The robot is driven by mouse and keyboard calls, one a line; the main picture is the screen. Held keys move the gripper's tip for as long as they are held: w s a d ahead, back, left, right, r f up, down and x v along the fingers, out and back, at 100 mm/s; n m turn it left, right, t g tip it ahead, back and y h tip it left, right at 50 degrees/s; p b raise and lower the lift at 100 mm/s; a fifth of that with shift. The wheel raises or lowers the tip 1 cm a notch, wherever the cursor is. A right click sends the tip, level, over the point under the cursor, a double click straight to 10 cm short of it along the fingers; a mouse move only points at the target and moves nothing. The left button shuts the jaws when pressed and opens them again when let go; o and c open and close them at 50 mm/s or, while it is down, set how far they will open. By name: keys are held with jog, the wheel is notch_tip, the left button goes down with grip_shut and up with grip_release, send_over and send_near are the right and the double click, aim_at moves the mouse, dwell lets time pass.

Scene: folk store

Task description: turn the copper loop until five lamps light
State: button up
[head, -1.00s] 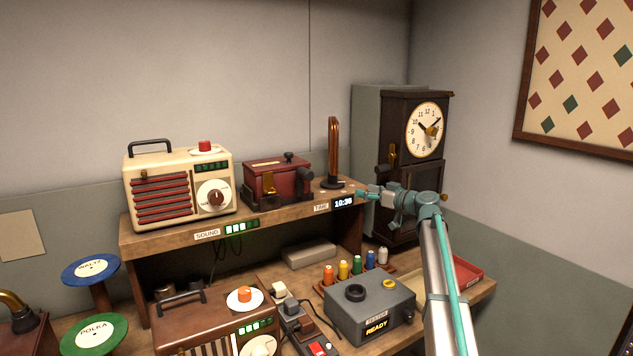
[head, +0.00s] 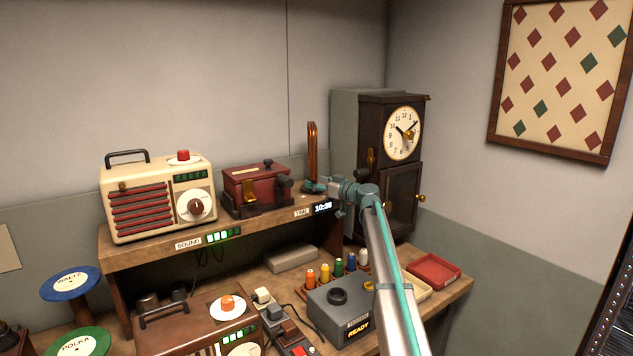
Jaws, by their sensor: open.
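The copper loop (head: 312,146) stands upright, seen nearly edge-on, at the right end of the upper shelf. My gripper (head: 312,187) is open at the loop's foot. Its fingers overlap the foot in the picture, and I cannot tell whether they touch it. The foot is mostly hidden behind them. A lamp strip (head: 223,236) beside the SOUND label on the shelf's front edge shows some bright lamps. The cream radio's lamp strip (head: 190,176) looks dark green. The brown radio's strip (head: 238,335) has lit lamps.
A dark red box (head: 257,185) stands just left of the loop, and a tall clock (head: 401,130) stands to its right. Thread spools (head: 338,267) and a grey READY box (head: 335,305) sit below on the bench.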

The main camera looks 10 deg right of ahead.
grip_shut()
dwell(0.4)
